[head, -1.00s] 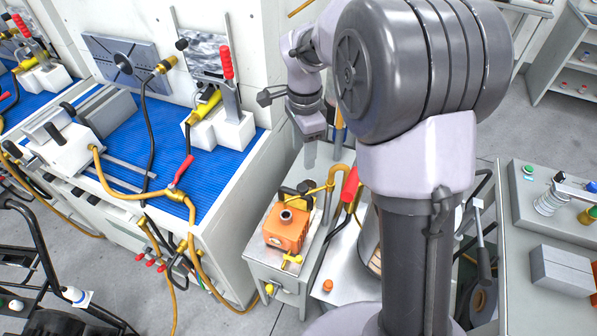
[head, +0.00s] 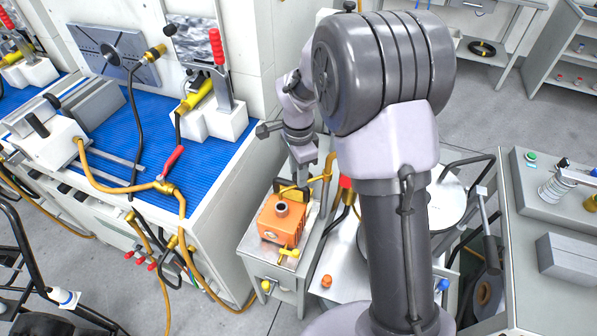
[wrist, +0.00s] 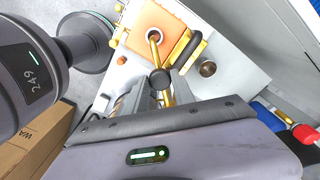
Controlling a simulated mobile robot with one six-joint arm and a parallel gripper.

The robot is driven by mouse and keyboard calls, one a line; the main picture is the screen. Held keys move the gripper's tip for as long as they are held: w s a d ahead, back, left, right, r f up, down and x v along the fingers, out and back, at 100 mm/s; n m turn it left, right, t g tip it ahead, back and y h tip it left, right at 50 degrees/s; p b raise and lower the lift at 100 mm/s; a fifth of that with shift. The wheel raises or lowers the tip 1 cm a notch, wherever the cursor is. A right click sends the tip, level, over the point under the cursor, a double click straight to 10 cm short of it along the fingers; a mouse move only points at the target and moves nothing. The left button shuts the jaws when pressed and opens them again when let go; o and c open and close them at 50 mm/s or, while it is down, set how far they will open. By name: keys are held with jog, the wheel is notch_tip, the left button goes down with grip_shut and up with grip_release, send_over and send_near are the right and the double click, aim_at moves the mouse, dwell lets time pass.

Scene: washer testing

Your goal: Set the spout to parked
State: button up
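The orange pump box (head: 281,220) stands on a small grey cabinet beside the blue-matted bench in the head view. It also shows at the top of the wrist view (wrist: 153,25), with a dark-rimmed round port. A bent yellow pipe (head: 322,180), which looks like the spout, rises behind the box. In the wrist view a yellow tube with a dark round end (wrist: 160,78) lies between my fingers. My gripper (wrist: 163,92) points down over it with its fingers apart. Whether they touch the tube cannot be told. In the head view my gripper (head: 303,170) is just above the cabinet's back.
A black handle (wrist: 186,48) on a yellow bracket sits close to the fingers. A red-handled valve (head: 345,184) stands right of the pipe. The white bench wall (head: 245,200) is close on the left. A grey control table (head: 560,220) stands right.

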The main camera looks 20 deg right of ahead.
grip_shut()
dwell(1.1)
